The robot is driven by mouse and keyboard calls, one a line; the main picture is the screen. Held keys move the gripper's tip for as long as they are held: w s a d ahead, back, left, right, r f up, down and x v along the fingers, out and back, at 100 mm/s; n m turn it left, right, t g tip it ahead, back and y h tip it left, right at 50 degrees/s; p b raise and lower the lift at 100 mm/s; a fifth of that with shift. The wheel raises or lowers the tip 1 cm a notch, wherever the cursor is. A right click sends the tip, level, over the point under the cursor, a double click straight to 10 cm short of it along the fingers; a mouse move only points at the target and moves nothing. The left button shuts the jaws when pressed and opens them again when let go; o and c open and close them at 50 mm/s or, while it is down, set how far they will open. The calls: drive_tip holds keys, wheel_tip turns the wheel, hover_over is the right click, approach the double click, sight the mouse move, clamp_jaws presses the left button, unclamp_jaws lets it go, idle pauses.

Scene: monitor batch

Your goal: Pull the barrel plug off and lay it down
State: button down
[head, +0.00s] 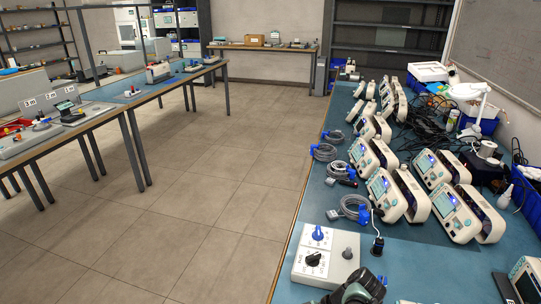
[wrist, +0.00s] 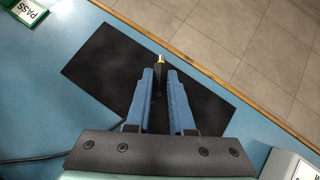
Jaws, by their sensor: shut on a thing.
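My gripper (wrist: 160,80) has blue fingers, shown in the wrist view pointing down over a black mat (wrist: 105,65). A dark slim barrel plug (wrist: 160,60) with a gold-coloured tip is held between the fingers. Its tip sticks out past the fingertips, and most of its body is hidden between them. The plug appears over the mat; I cannot tell whether it touches it. A dark cable (wrist: 40,159) runs off to the left. In the head view my arm shows at the bottom edge, and the fingertips are out of sight.
The blue table (head: 310,215) bears several monitors (head: 385,193) and coiled grey cables (head: 355,207). A white box with knobs (head: 325,255) stands near the front, left of a dark upright piece (head: 377,246). A green PASS sign (wrist: 27,11) lies beside the mat. The table edge (wrist: 215,75) is close.

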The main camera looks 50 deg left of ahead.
drive_tip(key=shift+f, duration=0.15)
drive_tip(key=shift+f+b, duration=0.85)
drive_tip(key=shift+b, duration=0.15)
drive_tip(key=c, duration=0.7)
unclamp_jaws()
drive_tip(key=b+v, duration=0.7)
drive_tip(key=v, duration=0.6)
